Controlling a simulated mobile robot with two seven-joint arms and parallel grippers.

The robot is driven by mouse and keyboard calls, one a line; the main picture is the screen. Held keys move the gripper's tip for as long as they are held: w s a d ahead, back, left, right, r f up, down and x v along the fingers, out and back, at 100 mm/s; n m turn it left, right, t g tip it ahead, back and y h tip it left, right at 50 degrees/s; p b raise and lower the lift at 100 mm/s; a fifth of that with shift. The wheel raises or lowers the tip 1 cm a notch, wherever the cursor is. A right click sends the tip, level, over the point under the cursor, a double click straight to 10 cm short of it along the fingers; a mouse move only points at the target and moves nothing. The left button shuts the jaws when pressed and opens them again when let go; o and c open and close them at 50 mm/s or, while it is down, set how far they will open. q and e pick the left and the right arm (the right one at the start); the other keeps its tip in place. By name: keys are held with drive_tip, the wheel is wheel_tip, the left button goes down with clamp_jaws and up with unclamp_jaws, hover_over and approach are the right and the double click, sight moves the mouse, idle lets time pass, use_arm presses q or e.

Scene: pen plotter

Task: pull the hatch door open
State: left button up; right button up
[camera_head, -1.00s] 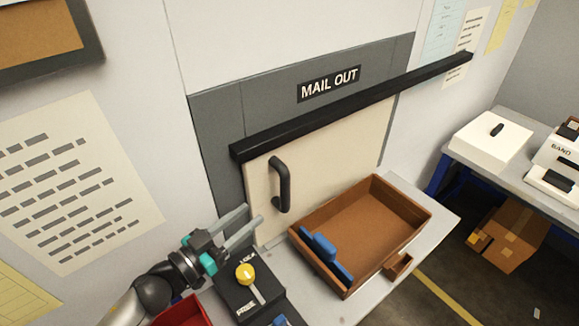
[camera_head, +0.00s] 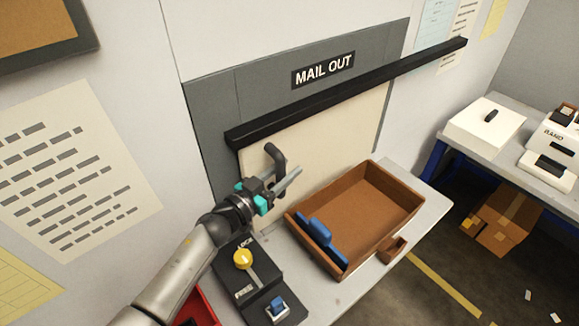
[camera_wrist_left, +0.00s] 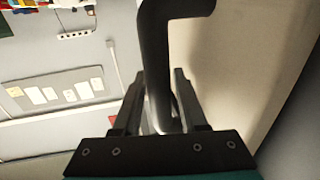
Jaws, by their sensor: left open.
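The hatch door (camera_head: 340,128) is a cream panel under the "MAIL OUT" sign, below a black rail (camera_head: 350,95). It looks closed. Its dark bar handle (camera_head: 276,155) is on its left side. My left gripper (camera_head: 283,175) is open at the handle, and its fingers hide the handle's lower part in the head view. In the left wrist view the handle (camera_wrist_left: 155,60) runs down between the two open fingers (camera_wrist_left: 160,105). I cannot tell whether either finger touches it. My right gripper is not in view.
A black box with a yellow-knobbed lever (camera_head: 243,259) marked LOCK and FREE sits below the arm. A red bin (camera_head: 205,308) is beside it.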

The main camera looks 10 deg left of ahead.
use_arm(q)
drive_tip(key=shift+x, duration=0.8)
clamp_jaws()
idle(1.0)
